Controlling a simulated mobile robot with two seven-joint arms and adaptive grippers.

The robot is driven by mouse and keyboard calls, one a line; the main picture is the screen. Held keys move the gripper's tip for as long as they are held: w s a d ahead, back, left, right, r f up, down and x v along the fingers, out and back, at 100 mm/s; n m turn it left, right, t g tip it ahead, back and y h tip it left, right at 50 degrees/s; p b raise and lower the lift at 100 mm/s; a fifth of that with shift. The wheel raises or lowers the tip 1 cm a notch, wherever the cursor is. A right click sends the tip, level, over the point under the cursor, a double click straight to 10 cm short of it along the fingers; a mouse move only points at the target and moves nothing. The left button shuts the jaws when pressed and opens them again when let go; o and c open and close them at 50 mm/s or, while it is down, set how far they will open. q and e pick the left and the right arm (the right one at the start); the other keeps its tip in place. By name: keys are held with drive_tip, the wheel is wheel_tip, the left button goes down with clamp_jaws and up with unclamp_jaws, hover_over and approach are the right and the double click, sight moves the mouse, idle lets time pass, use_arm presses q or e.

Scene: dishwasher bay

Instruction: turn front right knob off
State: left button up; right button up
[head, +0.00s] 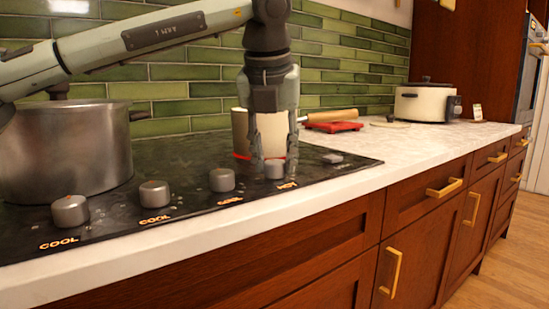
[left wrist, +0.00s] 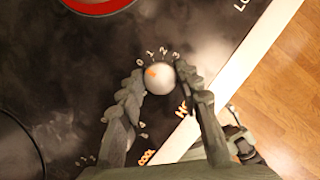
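The front right knob (head: 275,168) is a grey round knob at the right end of the cooktop's front row. In the left wrist view this knob (left wrist: 161,79) has an orange mark toward its upper left, near the 0 and 1 of the printed scale. An orange label that looks like HOT is beside it. My left gripper (head: 269,160) points down over it. Its fingers (left wrist: 160,73) are spread, one on each side of the knob; I cannot tell if they touch it. A grey part that looks like my right gripper (left wrist: 240,137) shows beyond the counter edge.
A large steel pot (head: 72,150) stands at left. A white cooker (head: 421,104) sits at the back right.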

use_arm(q)
drive_tip(key=o, duration=0.4)
drive_tip(key=shift+c, duration=0.2)
drive_tip(key=v, duration=1.2)
